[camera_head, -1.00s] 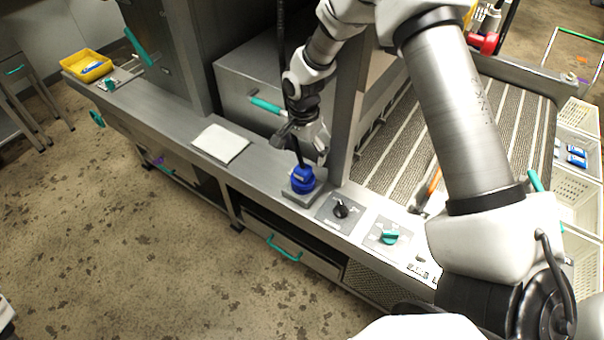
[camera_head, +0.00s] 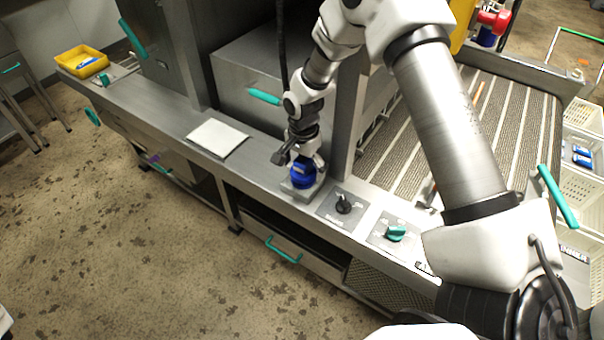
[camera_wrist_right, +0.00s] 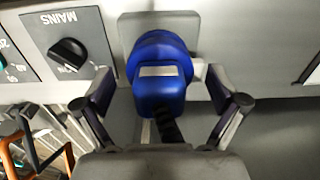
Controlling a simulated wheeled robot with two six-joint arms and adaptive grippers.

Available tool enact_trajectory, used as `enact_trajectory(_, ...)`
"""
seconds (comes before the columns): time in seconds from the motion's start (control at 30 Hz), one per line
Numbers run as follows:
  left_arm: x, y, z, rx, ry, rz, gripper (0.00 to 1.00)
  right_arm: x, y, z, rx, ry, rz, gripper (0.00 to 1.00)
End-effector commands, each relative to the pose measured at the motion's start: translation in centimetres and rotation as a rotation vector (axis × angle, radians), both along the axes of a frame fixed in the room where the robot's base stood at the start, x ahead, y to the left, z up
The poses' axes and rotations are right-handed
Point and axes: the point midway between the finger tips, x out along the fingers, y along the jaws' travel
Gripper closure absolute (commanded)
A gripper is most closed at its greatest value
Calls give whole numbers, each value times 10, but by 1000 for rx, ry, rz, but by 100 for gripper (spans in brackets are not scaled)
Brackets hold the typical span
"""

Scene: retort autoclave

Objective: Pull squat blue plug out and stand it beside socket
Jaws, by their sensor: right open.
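The squat blue plug (camera_head: 303,173) sits on the grey socket block (camera_head: 296,192) on the metal ledge. In the right wrist view the plug (camera_wrist_right: 160,75) lies between the two fingers, with a black cable running from its near end. My right gripper (camera_head: 300,160) is at the plug from above and behind. In the wrist view my right gripper (camera_wrist_right: 160,95) is open, its fingers on either side of the plug with gaps showing. The socket plate (camera_wrist_right: 150,22) shows behind the plug. The socket's inside is hidden. My left gripper is not in view.
A white plate (camera_head: 217,138) lies on the ledge left of the plug. A black dial (camera_head: 344,205) and a green dial (camera_head: 396,233) are to its right. A metal post (camera_head: 345,110) stands close behind. The ledge between plate and plug is clear.

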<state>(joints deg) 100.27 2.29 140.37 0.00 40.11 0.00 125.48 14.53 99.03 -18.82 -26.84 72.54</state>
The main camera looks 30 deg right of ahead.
Motion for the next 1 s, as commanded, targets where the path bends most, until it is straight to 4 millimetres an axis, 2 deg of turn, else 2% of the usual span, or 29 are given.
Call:
enact_trajectory(0.13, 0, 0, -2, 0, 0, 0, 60, 0, 0, -6, 0, -1, 0, 4)
enact_trajectory(1.0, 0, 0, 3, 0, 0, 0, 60, 0, 0, -6, 0, 0, 0, 4)
